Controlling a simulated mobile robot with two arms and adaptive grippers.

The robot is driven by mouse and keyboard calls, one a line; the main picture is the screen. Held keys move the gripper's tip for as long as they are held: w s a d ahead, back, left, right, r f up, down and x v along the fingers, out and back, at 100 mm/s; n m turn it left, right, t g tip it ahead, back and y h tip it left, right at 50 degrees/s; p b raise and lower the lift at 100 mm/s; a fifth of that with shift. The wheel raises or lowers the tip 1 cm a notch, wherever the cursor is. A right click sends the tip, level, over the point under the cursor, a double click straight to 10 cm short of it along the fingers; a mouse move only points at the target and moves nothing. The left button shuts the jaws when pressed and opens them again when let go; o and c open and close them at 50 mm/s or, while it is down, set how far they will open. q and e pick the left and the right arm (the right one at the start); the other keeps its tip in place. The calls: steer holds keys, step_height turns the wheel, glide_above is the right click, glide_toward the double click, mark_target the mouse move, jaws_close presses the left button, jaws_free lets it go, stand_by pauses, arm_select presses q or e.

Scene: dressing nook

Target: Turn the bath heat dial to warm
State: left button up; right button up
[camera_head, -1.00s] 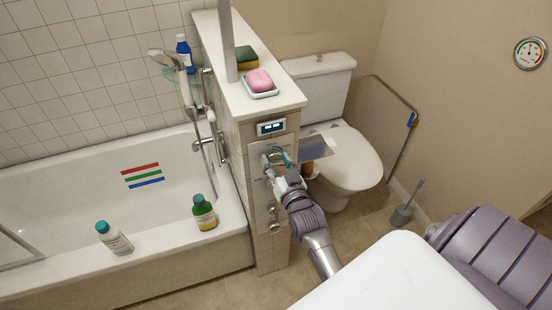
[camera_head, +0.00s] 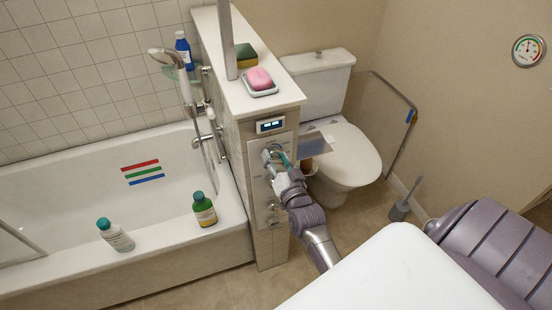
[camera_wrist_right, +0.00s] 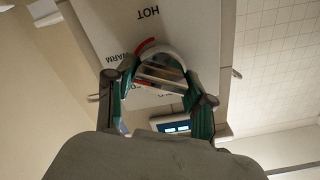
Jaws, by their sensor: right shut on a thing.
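The bath heat dial (camera_wrist_right: 160,66) is a round pale knob with a red mark, on a light panel. The wrist view shows upside-down HOT and WARM lettering, and part of another word is hidden by the fingers. In the head view this gripper (camera_head: 276,160) is at the panel on the end of the tiled partition and largely hides the dial. My left gripper is not in view.
A small display (camera_head: 270,125) sits above the dial; more knobs (camera_head: 273,224) are below it. The bathtub (camera_head: 60,200) is left, with bottles on its rim. The toilet (camera_head: 345,160) stands close on the right. A soap dish (camera_head: 259,89) is on the partition top.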

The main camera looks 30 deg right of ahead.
steer(key=o, duration=1.2)
steer(key=shift+s, duration=0.15)
steer(key=v, duration=1.2)
steer(key=shift+f, duration=0.1)
